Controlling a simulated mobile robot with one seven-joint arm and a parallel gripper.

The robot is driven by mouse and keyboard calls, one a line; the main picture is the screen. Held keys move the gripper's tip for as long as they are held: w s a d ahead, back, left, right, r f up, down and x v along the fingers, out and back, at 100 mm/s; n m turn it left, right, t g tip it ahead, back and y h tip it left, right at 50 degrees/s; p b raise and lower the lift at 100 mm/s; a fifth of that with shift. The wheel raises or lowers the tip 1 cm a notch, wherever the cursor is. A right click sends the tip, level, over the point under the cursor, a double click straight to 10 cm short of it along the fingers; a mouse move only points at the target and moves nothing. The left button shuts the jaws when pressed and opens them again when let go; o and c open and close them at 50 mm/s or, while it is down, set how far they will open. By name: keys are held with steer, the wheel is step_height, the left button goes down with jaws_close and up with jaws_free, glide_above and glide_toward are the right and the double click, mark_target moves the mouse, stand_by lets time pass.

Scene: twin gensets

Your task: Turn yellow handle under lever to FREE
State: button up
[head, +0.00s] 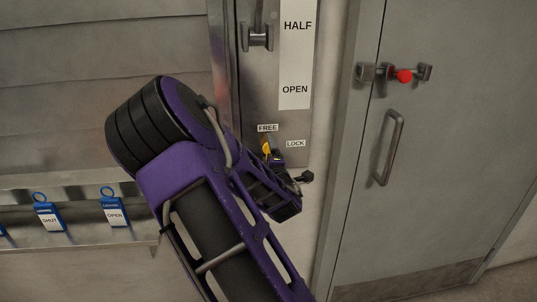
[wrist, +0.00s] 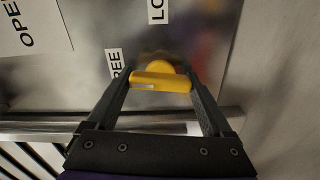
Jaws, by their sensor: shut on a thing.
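The yellow handle (wrist: 161,84) lies between the two black fingers of my gripper (wrist: 160,78) in the wrist view, and the fingers are shut on it. Its round yellow hub (wrist: 158,67) sits on the steel panel just behind. A FREE label (wrist: 114,62), partly covered by a finger, is beside the handle, and a cut-off LOCK label (wrist: 157,10) is farther up. In the head view a bit of the yellow handle (head: 267,147) shows below the FREE label; my gripper hides the rest. The grey lever (head: 257,38) is higher on the panel, beside HALF.
A white strip (head: 296,60) reads HALF and OPEN. To the right is a grey door with a red-knobbed latch (head: 404,76) and a pull handle (head: 389,147). At the left, blue tags (head: 113,211) hang on a rail. My purple arm covers the middle.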

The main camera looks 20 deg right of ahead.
steer(key=shift+n, duration=0.7)
steer(key=shift+r, duration=0.1)
steer(key=o, duration=1.1)
steer(key=shift+o, duration=0.2)
